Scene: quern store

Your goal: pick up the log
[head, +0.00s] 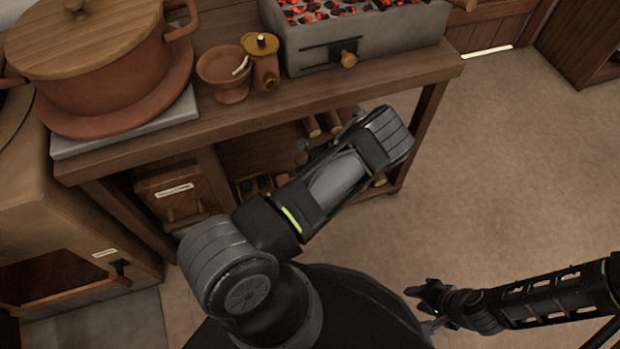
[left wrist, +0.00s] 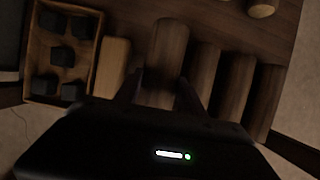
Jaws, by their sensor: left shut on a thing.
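Several logs lie side by side on the low shelf in the left wrist view. My left gripper (left wrist: 160,92) has a finger on each side of the middle log (left wrist: 167,50) and is shut on it. More logs (left wrist: 236,82) lie close to its right, and a paler block (left wrist: 115,65) lies to its left.
The wooden table (head: 420,72) stands over the shelf, with its legs beside my left arm. A lidded pot (head: 105,75), a clay bowl (head: 226,78) and a brazier (head: 370,38) stand on top. A tray of dark lumps (left wrist: 88,55) lies left of the logs. Floor on the right is clear.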

